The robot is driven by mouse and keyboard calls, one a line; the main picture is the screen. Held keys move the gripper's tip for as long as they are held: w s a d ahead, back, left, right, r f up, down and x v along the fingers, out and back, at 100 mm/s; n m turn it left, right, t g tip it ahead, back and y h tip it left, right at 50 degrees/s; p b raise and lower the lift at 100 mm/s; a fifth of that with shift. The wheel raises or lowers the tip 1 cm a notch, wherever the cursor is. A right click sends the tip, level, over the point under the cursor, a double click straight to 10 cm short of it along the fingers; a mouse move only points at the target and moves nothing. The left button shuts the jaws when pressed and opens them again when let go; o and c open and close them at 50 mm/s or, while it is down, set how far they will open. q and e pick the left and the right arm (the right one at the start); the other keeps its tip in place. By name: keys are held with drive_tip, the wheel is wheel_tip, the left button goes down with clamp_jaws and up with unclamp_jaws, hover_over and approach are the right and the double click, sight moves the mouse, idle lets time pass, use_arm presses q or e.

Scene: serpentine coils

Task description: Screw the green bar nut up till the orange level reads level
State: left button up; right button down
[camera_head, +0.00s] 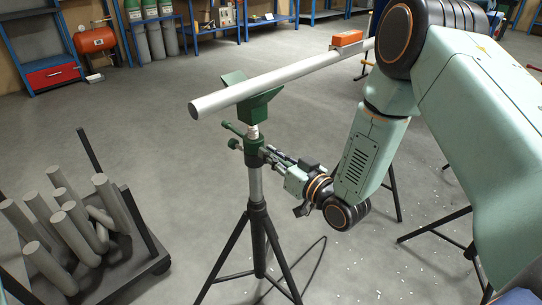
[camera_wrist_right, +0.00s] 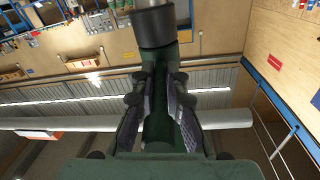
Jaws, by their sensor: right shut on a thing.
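The green bar nut (camera_head: 253,152) sits on the upright post of a tripod stand, with small green bars sticking out to the left. My right gripper (camera_head: 270,153) reaches it from the right and is shut on it. In the right wrist view, the fingers (camera_wrist_right: 161,105) close on either side of a green bar. Above the nut, a green V-shaped head (camera_head: 255,98) cradles a long grey pipe (camera_head: 285,76). The orange level (camera_head: 347,39) lies on the pipe's far right part; its reading is too small to tell. My left gripper is out of view.
A dark cart (camera_head: 150,238) with grey pipe pieces stands at lower left. The tripod's legs (camera_head: 228,248) spread over the floor below. Blue shelves and a red tank (camera_head: 95,40) line the back. Open floor lies left of the stand.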

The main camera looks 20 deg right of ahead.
drive_tip(key=shift+a, duration=0.1)
idle(0.4)
drive_tip(key=c, duration=1.4)
unclamp_jaws()
drive_tip(key=shift+o, duration=0.2)
drive_tip(key=v, duration=1.2)
drive_tip(key=shift+r, duration=0.1)
